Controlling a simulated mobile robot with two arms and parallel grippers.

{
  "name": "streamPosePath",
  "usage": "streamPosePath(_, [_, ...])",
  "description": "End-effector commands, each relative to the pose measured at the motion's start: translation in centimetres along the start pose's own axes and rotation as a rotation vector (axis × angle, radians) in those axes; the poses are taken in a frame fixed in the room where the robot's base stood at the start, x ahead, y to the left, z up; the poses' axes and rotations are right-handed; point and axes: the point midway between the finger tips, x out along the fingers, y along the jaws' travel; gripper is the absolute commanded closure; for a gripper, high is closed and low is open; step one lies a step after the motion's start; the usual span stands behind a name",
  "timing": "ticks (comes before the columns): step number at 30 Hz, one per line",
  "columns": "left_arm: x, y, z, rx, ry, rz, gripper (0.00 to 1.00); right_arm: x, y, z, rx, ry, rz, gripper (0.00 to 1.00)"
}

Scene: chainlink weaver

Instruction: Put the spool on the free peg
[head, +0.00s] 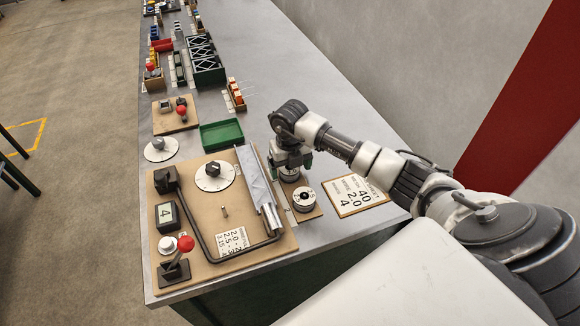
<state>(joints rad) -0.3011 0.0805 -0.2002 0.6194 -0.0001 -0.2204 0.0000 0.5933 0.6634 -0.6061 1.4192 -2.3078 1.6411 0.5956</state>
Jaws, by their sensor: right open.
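A round spool-like piece (304,199) with a pale top and dark rim sits on a small wooden board at the right of the machine panel. A second round silvery piece (289,174) is at the far end of that board, directly below my right gripper (291,160). My right gripper points down and is open around or just above this piece; I cannot tell if the fingers touch it. A thin bare upright peg (224,211) stands on the tan machine panel. My left gripper is not in view.
The tan panel (200,245) carries a dial (213,171), a bent dark bar, a red-knobbed lever (185,245) and a grey sloped cover (256,180). A green tray (221,134) lies behind. A number card (354,194) lies right of the spool board.

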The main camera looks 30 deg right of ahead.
Motion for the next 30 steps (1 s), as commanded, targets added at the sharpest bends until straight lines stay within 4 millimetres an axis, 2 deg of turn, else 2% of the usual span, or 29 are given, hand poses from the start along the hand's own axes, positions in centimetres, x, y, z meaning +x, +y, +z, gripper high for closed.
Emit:
streamPosePath(15, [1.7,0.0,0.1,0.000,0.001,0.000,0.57,-9.1,0.0,0.1,0.000,-0.006,0.000,0.12])
streamPosePath(21, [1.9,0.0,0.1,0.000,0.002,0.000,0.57,-10.4,0.0,0.0,-0.001,-0.004,0.000,0.12])
streamPosePath(30, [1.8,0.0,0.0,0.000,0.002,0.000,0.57,-10.4,0.0,0.0,0.000,-0.003,0.000,0.12])
